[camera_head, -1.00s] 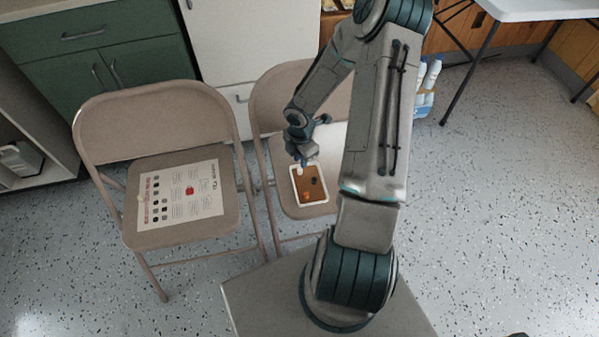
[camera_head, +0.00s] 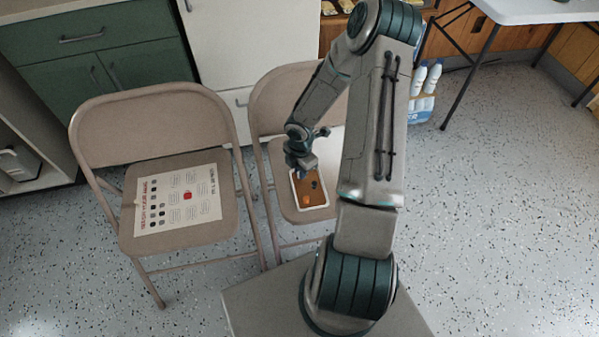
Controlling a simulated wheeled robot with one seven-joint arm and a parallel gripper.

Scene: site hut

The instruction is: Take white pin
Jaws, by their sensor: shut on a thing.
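A small tray (camera_head: 312,204) with a white rim and brown inside lies on the seat of the right-hand folding chair (camera_head: 278,207). An orange piece (camera_head: 306,198) and a dark piece (camera_head: 314,184) lie in it. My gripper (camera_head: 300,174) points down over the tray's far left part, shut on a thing. That thing is very small here and mostly hidden by the fingers; it fits the white pin, which showed there earlier. I cannot tell whether it touches the tray.
The left folding chair (camera_head: 180,235) holds a printed sheet (camera_head: 205,207) with a red piece (camera_head: 187,195) on it. White bottles (camera_head: 427,80) stand on the floor behind my arm. A white table (camera_head: 530,10) is at the upper right. The floor at right is clear.

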